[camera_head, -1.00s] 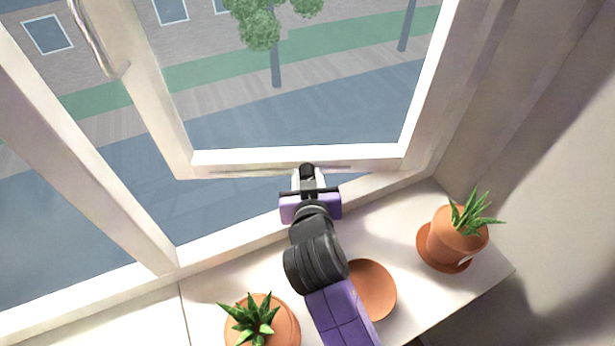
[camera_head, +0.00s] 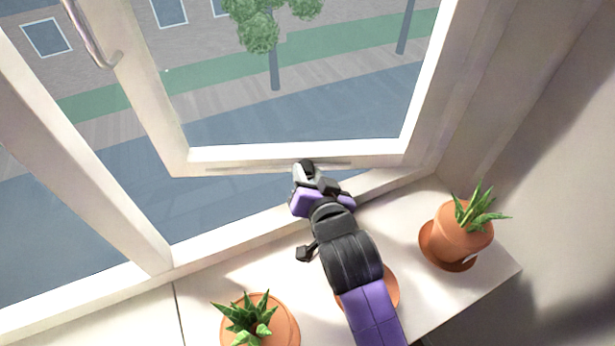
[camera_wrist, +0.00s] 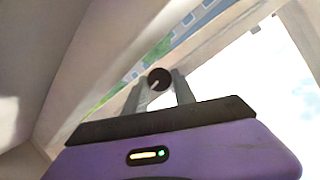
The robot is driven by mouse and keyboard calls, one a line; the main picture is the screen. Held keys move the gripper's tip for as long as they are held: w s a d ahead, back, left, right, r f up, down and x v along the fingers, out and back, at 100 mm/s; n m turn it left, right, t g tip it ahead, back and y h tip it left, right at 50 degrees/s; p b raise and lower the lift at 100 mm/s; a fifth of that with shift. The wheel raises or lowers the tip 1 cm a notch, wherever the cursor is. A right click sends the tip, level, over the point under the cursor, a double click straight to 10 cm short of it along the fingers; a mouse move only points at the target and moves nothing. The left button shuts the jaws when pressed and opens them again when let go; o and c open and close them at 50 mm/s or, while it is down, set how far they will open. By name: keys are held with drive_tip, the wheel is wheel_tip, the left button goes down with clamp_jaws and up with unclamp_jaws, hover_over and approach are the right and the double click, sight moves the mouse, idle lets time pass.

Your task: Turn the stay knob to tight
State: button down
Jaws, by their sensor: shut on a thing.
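The stay knob (camera_wrist: 159,79) is a dark round knob with a pale line on its face. In the wrist view it sits between the two grey fingers of my gripper (camera_wrist: 160,92). In the head view my gripper (camera_head: 305,172) is at the bottom rail of the open window sash (camera_head: 295,155), shut on the knob, whose dark top shows past the fingertips. The thin stay bar (camera_head: 235,168) runs along that rail. My gripper hides most of the knob in the head view.
A potted plant on a saucer (camera_head: 462,235) stands at the right of the sill, and another potted plant (camera_head: 258,322) at the front. An empty terracotta saucer (camera_head: 391,290) lies partly under my arm. The window handle (camera_head: 92,35) is at upper left.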

drive_tip(key=shift+d+f+m+t+y+b, duration=0.15)
drive_tip(key=shift+m+t+y+b, duration=0.15)
drive_tip(key=shift+m+y+b, duration=0.55)
drive_tip(key=shift+m+p, duration=0.3)
drive_tip(key=shift+m, duration=0.05)
drive_tip(key=c, duration=1)
unclamp_jaws()
drive_tip(key=shift+c, duration=0.2)
